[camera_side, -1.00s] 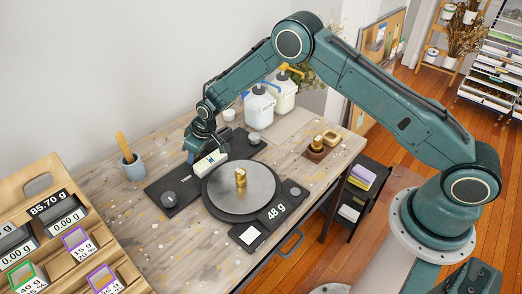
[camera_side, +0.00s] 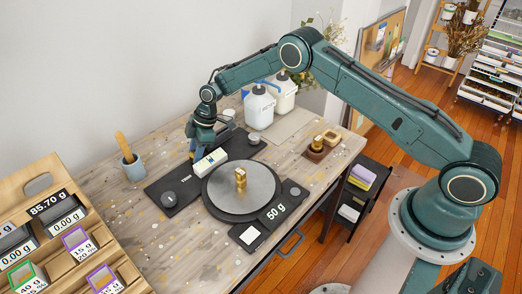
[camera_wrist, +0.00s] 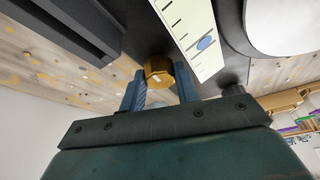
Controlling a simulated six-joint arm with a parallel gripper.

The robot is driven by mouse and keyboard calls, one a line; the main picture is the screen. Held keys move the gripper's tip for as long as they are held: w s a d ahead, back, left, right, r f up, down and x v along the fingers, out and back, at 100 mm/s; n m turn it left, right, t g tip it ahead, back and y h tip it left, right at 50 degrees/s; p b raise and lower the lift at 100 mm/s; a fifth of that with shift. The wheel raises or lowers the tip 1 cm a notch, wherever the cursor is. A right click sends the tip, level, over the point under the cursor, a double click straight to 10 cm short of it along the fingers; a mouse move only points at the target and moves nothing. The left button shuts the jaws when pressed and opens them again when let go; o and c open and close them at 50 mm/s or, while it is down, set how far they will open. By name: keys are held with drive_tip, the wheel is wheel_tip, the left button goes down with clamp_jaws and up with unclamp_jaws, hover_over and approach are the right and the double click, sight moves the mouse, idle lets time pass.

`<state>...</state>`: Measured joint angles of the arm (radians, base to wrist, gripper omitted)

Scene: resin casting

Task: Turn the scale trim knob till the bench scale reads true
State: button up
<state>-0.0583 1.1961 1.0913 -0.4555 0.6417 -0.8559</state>
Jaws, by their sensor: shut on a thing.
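The bench scale has a round grey pan (camera_side: 255,176) with a small brass weight (camera_side: 240,179) standing on it. My gripper (camera_side: 194,156) is lowered at the far left of the scale, beside a white gauge strip (camera_side: 211,160). In the wrist view my gripper (camera_wrist: 160,84) is shut on a brass knob (camera_wrist: 159,70), with a blue finger on either side. I take this to be the trim knob; it is hidden in the side view. The gauge strip shows tick marks and a blue dot there.
A cup with a brush (camera_side: 132,166) is further left. White bottles (camera_side: 259,107) stand behind, and brass weights (camera_side: 318,142) sit at the right.

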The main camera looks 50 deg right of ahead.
drive_tip(key=shift+n, duration=0.5)
drive_tip(key=o, duration=1)
drive_tip(key=shift+c, duration=0.2)
drive_tip(key=shift+s+m, duration=0.1)
drive_tip(key=shift+m, duration=0.2)
